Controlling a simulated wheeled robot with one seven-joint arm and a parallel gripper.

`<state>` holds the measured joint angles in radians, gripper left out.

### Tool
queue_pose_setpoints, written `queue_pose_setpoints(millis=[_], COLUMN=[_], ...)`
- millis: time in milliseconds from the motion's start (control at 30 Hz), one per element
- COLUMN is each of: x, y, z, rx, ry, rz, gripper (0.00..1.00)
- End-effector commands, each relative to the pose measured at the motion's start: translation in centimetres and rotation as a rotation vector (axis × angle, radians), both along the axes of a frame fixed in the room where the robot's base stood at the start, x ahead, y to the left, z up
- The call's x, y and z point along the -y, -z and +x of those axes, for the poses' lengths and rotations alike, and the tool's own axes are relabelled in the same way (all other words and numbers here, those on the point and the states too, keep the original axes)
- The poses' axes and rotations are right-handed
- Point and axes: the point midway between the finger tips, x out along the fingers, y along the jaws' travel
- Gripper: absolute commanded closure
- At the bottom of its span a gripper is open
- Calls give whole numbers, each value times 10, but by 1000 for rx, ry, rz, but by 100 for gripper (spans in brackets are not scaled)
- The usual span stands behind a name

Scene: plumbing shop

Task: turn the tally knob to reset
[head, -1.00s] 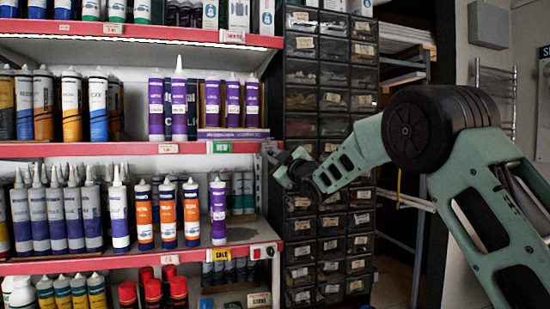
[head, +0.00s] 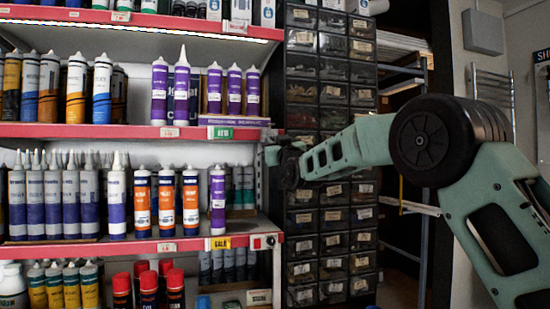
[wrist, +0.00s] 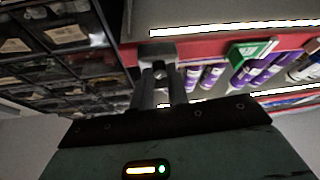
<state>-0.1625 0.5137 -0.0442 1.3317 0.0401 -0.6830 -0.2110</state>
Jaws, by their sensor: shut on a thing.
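My gripper (head: 272,155) is at the right end of the red middle shelf edge, beside the drawer cabinet. In the wrist view its two fingers (wrist: 160,90) are closed around a small dark knob (wrist: 160,73), which I take to be the tally knob. The knob is on a grey fitting (wrist: 157,51) at the red shelf edge. The fingers hide most of the knob, and its pointer and any markings are not readable.
A green tag (head: 221,133) sits on the shelf edge left of my gripper, with purple tubes (head: 159,92) above. A white box with a red button (head: 265,242) is on the lower shelf edge. A dark drawer cabinet (head: 318,95) stands close on the right.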

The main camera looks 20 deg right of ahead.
Motion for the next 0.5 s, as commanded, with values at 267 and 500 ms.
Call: queue_pose_setpoints(millis=[267, 500], x=[-4, -7], y=[4, 1], z=[0, 1], rx=[-3, -6], ry=[-2, -2], rz=[263, 490], gripper=[100, 100])
